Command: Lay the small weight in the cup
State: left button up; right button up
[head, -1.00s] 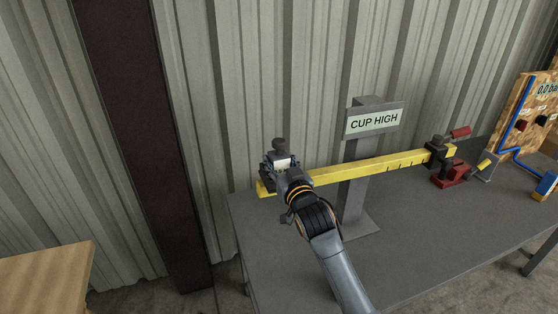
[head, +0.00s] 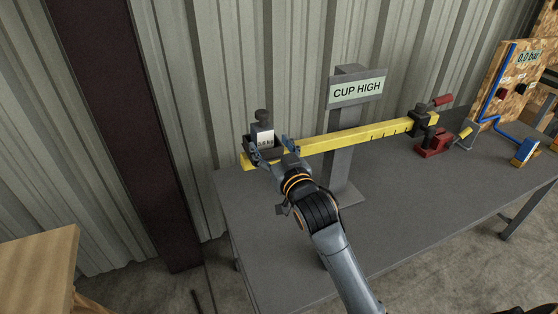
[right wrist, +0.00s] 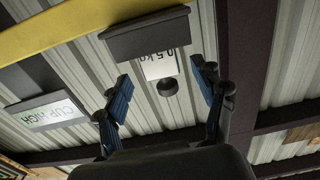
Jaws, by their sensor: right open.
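The small weight (head: 264,133) is a grey block with a dark knob on top and a white label ending in "5 kg". It stands upright in the dark, shallow cup (head: 250,143) at the left end of the yellow beam. My right gripper (head: 273,150) is open, just in front of the cup, its blue-padded fingers spread. In the right wrist view, the weight (right wrist: 160,66) shows between and beyond the open fingers (right wrist: 163,82), apart from both, with the cup (right wrist: 145,36) around its base. The weight's underside is hidden. My left gripper is not in view.
A grey post (head: 343,150) with a "CUP HIGH" sign (head: 357,89) carries the beam (head: 355,137). The grey table (head: 400,190) is clear in front. A corrugated wall stands close behind.

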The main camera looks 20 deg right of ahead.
jog(key=s, duration=0.5)
jog(key=shift+s+d+b, duration=0.15)
jog(key=shift+s+b, duration=0.15)
jog(key=shift+b, duration=0.1)
